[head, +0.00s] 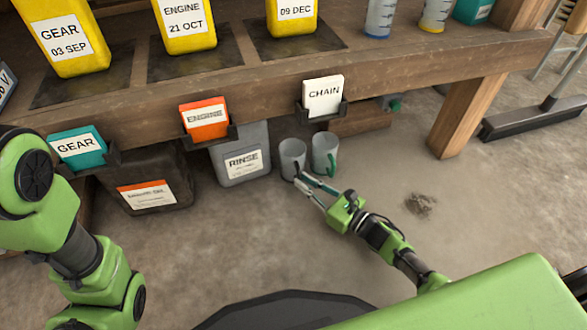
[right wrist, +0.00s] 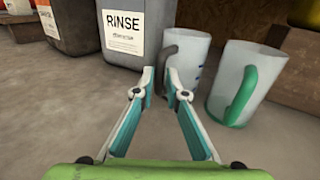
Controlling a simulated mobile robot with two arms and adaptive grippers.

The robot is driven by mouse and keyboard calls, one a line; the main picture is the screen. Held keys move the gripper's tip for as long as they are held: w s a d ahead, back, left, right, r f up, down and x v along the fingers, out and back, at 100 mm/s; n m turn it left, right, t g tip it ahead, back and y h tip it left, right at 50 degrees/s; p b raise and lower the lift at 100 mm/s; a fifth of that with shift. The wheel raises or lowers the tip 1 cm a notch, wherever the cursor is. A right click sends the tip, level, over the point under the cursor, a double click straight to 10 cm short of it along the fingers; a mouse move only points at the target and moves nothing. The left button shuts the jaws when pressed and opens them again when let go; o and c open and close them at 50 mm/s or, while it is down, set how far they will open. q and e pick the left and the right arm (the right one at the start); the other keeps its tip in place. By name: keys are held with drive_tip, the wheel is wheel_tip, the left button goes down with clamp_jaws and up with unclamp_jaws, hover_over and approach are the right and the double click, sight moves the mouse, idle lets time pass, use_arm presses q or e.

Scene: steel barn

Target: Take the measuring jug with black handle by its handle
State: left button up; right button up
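The measuring jug with black handle (head: 291,156) stands upright on the floor by the shelf. In the right wrist view this translucent grey jug (right wrist: 191,58) stands ahead, its dark handle (right wrist: 167,55) on its left side. My right gripper (head: 301,183) is in front of the jug at handle side. In the right wrist view the gripper (right wrist: 160,78) is open, with a narrow gap between its tips. The right fingertip overlaps the handle in the picture; I cannot tell if they touch. My left arm shows at the left, but its gripper is out of view.
A similar jug with green handle (head: 325,152) stands close on the right. A grey RINSE canister (head: 241,142) is close on the left. The wooden shelf (head: 270,80) overhangs behind, with a CHAIN card holder (head: 323,97). Floor (head: 390,255) to the right is open.

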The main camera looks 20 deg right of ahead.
sight(294, 166)
drive_tip(key=b+x, duration=0.1)
drive_tip(key=x, duration=0.1)
drive_tip(key=shift+w+a, duration=0.15)
drive_tip(key=shift+w, duration=0.15)
clamp_jaws()
